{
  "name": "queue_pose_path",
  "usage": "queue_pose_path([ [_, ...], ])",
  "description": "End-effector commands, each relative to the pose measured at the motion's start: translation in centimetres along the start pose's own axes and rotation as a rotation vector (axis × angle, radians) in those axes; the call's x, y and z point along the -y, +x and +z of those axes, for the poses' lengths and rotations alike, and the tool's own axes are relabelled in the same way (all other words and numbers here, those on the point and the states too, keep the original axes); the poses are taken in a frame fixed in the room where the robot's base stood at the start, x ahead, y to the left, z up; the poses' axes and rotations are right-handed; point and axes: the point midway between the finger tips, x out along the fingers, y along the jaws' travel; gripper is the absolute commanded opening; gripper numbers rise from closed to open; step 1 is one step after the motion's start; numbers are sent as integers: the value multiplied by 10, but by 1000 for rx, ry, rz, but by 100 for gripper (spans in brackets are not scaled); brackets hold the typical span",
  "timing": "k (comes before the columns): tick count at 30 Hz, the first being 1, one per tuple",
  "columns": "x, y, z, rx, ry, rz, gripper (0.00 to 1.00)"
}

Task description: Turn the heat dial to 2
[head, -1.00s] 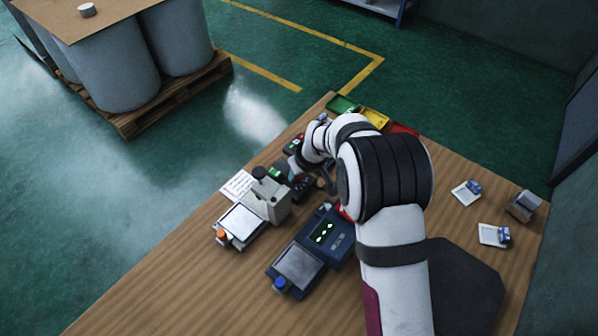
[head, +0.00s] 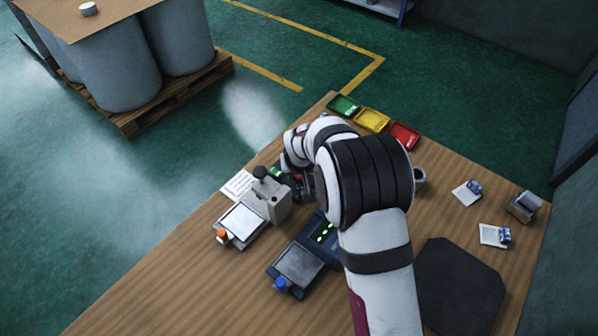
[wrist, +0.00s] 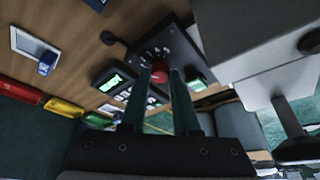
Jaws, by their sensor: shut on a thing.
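The heat dial, a red knob (wrist: 158,76), sits on a dark control box (wrist: 176,48) with pale marks around the knob in the wrist view. My gripper (wrist: 159,78) has one finger on each side of the knob and is shut on it. The numbers on the scale and the knob's pointer are too small to read. In the head view my arm hides most of the box and the knob.
A grey press (head: 268,198) stands close to the left of my gripper in the head view. A blue scale (head: 298,266) is in front. Green (head: 344,106), yellow (head: 372,119) and red (head: 404,135) trays line the far edge. The table's front left is clear.

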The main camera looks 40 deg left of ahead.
Motion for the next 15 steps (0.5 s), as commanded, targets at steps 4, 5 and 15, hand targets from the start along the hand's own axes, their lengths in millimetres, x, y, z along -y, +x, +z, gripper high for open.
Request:
queue_pose_path([
  [4,0,0,-1,-1,57,24,0],
  [5,0,0,-1,-1,66,28,0],
  [15,0,0,-1,-1,113,46,0],
])
